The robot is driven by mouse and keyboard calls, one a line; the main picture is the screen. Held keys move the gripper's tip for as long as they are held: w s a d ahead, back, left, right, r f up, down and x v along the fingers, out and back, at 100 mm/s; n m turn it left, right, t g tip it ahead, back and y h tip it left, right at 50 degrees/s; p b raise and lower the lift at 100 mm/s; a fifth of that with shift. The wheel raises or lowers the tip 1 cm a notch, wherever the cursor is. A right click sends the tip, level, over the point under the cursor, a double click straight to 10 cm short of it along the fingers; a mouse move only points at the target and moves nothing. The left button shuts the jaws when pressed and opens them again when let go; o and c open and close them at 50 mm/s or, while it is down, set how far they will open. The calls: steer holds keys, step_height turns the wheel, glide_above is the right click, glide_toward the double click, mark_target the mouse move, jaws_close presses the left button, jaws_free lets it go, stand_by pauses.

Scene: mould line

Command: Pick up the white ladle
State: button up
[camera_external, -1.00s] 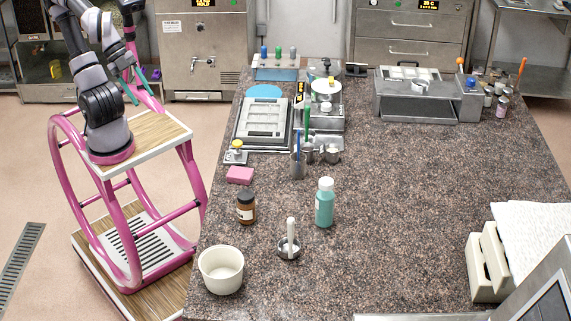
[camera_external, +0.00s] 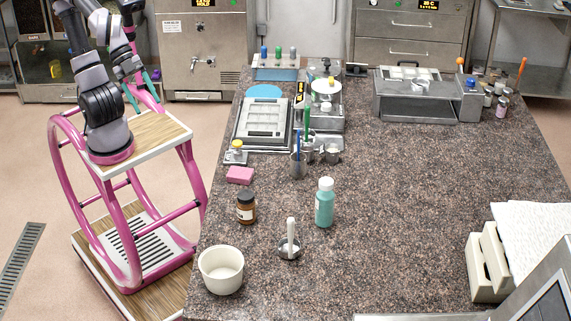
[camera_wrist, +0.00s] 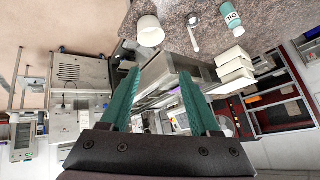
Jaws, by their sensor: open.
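The white ladle (camera_external: 291,238) is on the stone counter in the external view, its white handle standing up from a grey metal bowl end. It also shows in the wrist view (camera_wrist: 193,33), near the top, beyond my fingertips.
A white bowl (camera_external: 221,270) stands left of the ladle, near the counter's left edge. A teal bottle (camera_external: 324,204) and a brown jar (camera_external: 246,208) stand behind it. A pink block (camera_external: 240,175) and metal cups (camera_external: 331,154) are farther back.

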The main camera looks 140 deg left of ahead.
steer(key=w+n+t, duration=0.3)
steer(key=w, duration=1.8)
steer(key=n+y, duration=1.1)
steer(key=y, duration=0.3)
glide_above(291, 236)
steer(key=shift+g, duration=0.3)
steer(key=f, duration=2.2)
steer(key=shift+s+a, duration=0.25)
steer(key=shift+s, duration=0.05)
step_height(291, 236, down, 6)
steer(key=shift+a+f, duration=0.1)
steer(key=shift+f, duration=0.1)
steer(key=x, duration=0.3)
steer(key=shift+f, duration=0.25)
